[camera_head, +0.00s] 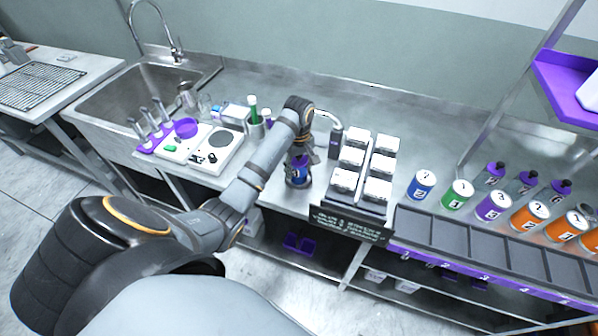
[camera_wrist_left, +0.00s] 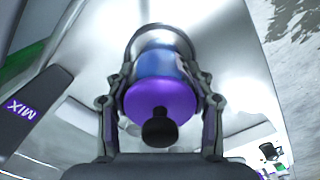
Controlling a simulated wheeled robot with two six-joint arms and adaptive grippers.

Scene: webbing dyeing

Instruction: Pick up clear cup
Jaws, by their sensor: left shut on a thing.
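My left gripper (camera_head: 299,163) is over the counter's front part, left of the rack of white-topped blocks. In the left wrist view its two fingers (camera_wrist_left: 160,80) are shut on the sides of a clear cup (camera_wrist_left: 162,58) with blue showing through its wall. A purple round end with a black knob faces the wrist camera. In the head view the cup (camera_head: 299,173) is a small blue and purple shape, partly hidden by the gripper. Whether it touches the counter I cannot tell. My right gripper is not in view.
Left of the arm stand a white scale (camera_head: 217,150), a purple dish (camera_head: 186,128) and a sink (camera_head: 130,95). Right are the block rack (camera_head: 349,170), a black sign (camera_head: 350,225), and several numbered cans, such as a blue one (camera_head: 422,184). The counter behind is mostly clear.

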